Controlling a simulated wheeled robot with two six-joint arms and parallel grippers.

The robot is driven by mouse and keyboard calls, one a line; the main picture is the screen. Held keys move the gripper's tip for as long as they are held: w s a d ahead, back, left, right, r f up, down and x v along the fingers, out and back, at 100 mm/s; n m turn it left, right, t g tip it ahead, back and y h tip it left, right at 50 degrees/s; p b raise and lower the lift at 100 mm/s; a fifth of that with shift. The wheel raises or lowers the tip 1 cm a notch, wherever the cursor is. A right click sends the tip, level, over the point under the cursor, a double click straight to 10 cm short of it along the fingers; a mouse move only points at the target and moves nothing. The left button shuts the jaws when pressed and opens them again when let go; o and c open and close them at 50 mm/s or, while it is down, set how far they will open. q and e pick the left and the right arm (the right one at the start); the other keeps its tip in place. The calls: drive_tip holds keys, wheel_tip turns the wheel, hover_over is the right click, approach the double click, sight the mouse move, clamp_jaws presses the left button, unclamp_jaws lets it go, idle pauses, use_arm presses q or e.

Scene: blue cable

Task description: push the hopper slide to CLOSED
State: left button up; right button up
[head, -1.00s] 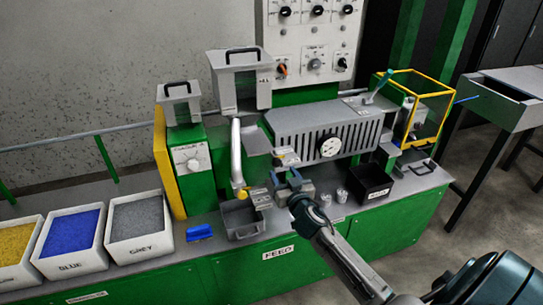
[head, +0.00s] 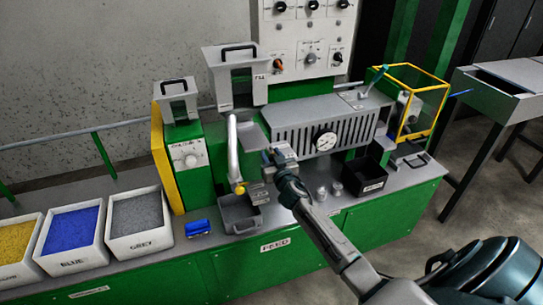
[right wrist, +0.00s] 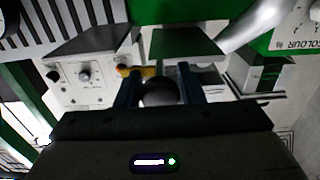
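The large grey hopper (head: 224,68) with a black handle stands at the machine's upper middle. I cannot clearly pick out its slide; the area below and right of the hopper is partly hidden by my right gripper. My left gripper is not in view.
The slotted housing (head: 325,122) with a gauge is to the right. A black bin (head: 366,180) and small cups (head: 328,190) stand on the bench.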

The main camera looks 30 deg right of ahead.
sight(267, 148)
clamp_jaws()
drive_tip(key=b+x, duration=0.2)
drive_tip(key=x, duration=0.3)
drive_tip(key=shift+w+d+f+b, duration=0.1)
drive_tip(key=shift+w+f+b, duration=0.05)
drive_tip(key=shift+w+b, duration=0.15)
drive_tip(key=shift+w+d, duration=0.1)
drive_tip(key=shift+w, duration=0.2)
drive_tip(key=shift+r, duration=0.3)
drive_tip(key=shift+o, duration=1.5)
unclamp_jaws()
drive_tip(key=shift+o, duration=0.9)
drive_tip(key=shift+w+f, duration=0.15)
